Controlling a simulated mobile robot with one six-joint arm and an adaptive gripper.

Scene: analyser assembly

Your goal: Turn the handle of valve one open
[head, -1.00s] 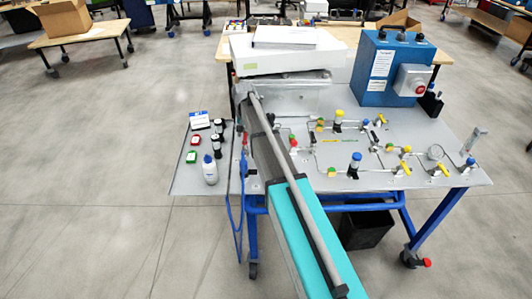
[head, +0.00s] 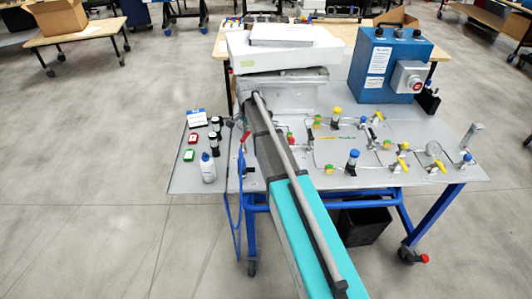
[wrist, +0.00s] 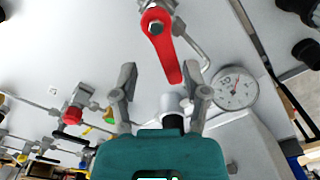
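A valve with a long red lever handle (wrist: 165,45) is at the top middle of the wrist view. Its lever points down in the picture, with its free end between my gripper's fingers. I cannot tell how far the fingers are from the lever in depth. No label naming the valve is readable. In the head view my own arm hides the gripper.
A round dial gauge (wrist: 235,88) stands right of the fingers. On the panel (head: 440,165) are several yellow-handled valves and tubing. A blue box (head: 390,65) stands at the back.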

